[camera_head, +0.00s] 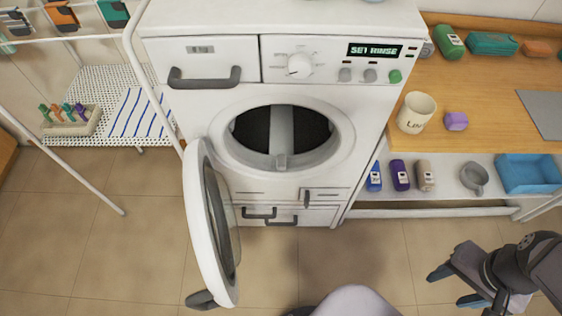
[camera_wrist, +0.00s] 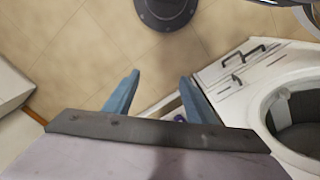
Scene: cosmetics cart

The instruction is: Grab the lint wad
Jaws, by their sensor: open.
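I cannot pick out a lint wad for certain in either view. The white washing machine (camera_head: 215,110) stands in the middle of the head view. Its round door (camera_head: 195,215) hangs open to the left, and the drum (camera_head: 258,130) shows dark with a grey band down its middle. No loose wad can be made out inside. My gripper (camera_head: 455,286) is at the lower right of the head view, open and empty, well away from the machine. In the wrist view its two blue fingers (camera_wrist: 159,80) are apart, with floor between them.
Several bottles, a grey cup (camera_head: 474,178) and a blue bin (camera_head: 527,174) stand below. A drying rack (camera_head: 105,75) is at left. Tiled floor is clear.

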